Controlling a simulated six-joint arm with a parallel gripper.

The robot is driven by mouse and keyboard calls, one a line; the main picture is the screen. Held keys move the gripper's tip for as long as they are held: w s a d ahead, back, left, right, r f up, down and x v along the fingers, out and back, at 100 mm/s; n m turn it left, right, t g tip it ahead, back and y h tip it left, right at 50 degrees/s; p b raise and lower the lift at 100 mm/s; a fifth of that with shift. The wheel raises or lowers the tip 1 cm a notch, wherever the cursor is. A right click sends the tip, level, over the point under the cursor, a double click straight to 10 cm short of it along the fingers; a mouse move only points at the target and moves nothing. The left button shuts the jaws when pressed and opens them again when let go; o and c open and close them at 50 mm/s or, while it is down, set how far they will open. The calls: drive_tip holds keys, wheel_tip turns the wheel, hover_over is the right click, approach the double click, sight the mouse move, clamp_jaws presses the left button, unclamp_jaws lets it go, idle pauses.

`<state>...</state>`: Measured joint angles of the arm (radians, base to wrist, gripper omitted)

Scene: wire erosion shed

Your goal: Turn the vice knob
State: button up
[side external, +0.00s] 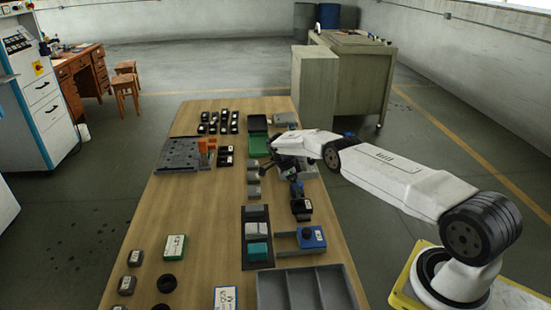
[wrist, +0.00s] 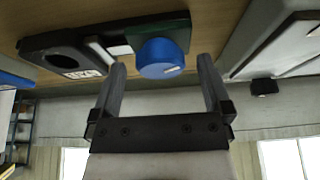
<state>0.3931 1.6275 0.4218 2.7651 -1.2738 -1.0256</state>
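In the wrist view a round blue knob (wrist: 161,58) with a small pale mark sits on a dark green body (wrist: 178,30). My gripper (wrist: 162,68) is open, with one finger to the left of the knob and one to the right. Gaps show on both sides, and neither finger is seen touching it. In the side view my gripper (side external: 287,165) is low over the right part of the table; its fingers are small and dark there. I cannot make out the knob clearly in that view.
A dark block with a round hole (wrist: 66,57) and white label lies left of the knob in the wrist view. The wooden table (side external: 200,225) also holds a grey slotted plate (side external: 178,154), a grey tray (side external: 305,290) and several small blocks. Its left-centre is clear.

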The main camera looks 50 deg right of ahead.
drive_tip(key=shift+r, duration=0.15)
drive_tip(key=v, duration=0.7)
drive_tip(key=shift+a+r, duration=0.2)
drive_tip(key=shift+r, duration=0.05)
drive_tip(key=shift+w+d, duration=0.1)
drive_tip(key=shift+d, duration=0.05)
drive_tip(key=w+d+r+n+t+h, duration=0.3)
drive_tip(key=d+n+t, duration=0.1)
drive_tip(key=d+n, duration=0.25)
drive_tip(key=w+d+r+n+t+h, duration=0.3)
drive_tip(key=d+n+t+h, duration=0.15)
drive_tip(key=d, duration=0.35)
drive_tip(key=s+a+f+n+y, duration=0.3)
drive_tip(key=s+a+n+y, duration=0.2)
drive_tip(key=n, duration=0.5)
drive_tip(key=s+a+f+n+g+y, duration=0.1)
drive_tip(key=s+a+f+n+y, duration=0.2)
drive_tip(key=n, duration=0.8)
drive_tip(key=s+a+y, duration=0.2)
drive_tip(key=s+y, duration=0.2)
drive_tip(key=shift+a, duration=0.25)
